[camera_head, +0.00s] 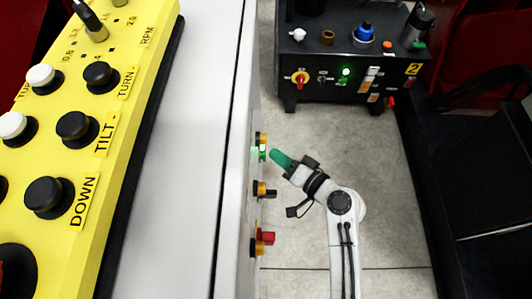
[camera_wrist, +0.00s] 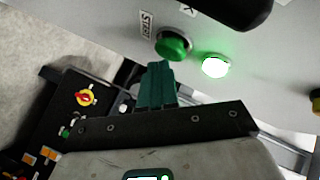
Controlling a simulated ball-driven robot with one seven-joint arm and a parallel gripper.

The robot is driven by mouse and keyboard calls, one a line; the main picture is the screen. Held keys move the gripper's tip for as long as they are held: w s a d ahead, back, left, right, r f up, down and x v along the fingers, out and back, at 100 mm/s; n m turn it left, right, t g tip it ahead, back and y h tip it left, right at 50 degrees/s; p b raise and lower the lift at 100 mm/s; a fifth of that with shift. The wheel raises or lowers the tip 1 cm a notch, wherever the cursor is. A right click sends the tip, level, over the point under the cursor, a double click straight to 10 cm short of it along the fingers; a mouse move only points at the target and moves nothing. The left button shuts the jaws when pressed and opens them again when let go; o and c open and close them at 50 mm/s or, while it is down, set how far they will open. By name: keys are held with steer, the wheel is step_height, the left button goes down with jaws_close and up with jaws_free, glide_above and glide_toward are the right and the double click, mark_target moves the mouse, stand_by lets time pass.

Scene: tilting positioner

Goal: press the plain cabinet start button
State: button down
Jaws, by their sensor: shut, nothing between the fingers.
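The start button (camera_wrist: 173,44) is a dark green, unlit push button in a metal collar on the grey cabinet face, beside a label reading START. In the head view, green (camera_head: 262,154) shows at the cabinet's right side, close to my fingertips; button and lamp are hard to separate there. My gripper (camera_head: 279,157) has green fingers, shut and empty, pointing left at the cabinet. In the wrist view, my fingertips (camera_wrist: 158,68) are just below the start button. I cannot tell whether they touch it.
A bright green lamp (camera_wrist: 216,65) is right of the start button. A black selector (camera_head: 268,192) and a red button (camera_head: 266,238) stick out further along the cabinet side. A yellow control box (camera_head: 85,110) lies on top. A black bench (camera_head: 350,65) stands behind; floor between is clear.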

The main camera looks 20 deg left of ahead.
steer(key=shift+w+d, duration=0.1)
steer(key=shift+d, duration=0.3)
steer(key=shift+d, duration=0.1)
steer(key=shift+w+d+b, duration=0.2)
steer(key=shift+w+d, duration=0.05)
steer(key=shift+d, duration=0.55)
steer(key=shift+w+d+b, duration=0.2)
steer(key=shift+d, duration=0.55)
steer(key=shift+w+d+b, duration=0.2)
steer(key=shift+w+d, duration=0.05)
steer(key=shift+d, duration=0.55)
steer(key=s+d+f+g+h, duration=0.2)
steer(key=s+d+f+h, duration=0.15)
steer(key=s+d, duration=0.35)
steer(key=s+d+f+g+h, duration=0.1)
steer(key=s+d+f+h, duration=0.25)
steer(key=s+d, duration=0.35)
steer(key=s+d+r+m+g+h, duration=0.1)
steer(key=s+d+r+g+h, duration=0.2)
steer(key=s+d+h, duration=0.75)
steer(key=d+r+y+p, duration=0.2)
steer(key=r+p, duration=0.6)
steer(key=s+d+r+y+p, duration=0.1)
steer(key=r+p, duration=0.7)
steer(key=shift+s+d+r+y, duration=0.3)
steer(key=shift+d+r+y, duration=0.05)
steer(key=shift+d, duration=0.05)
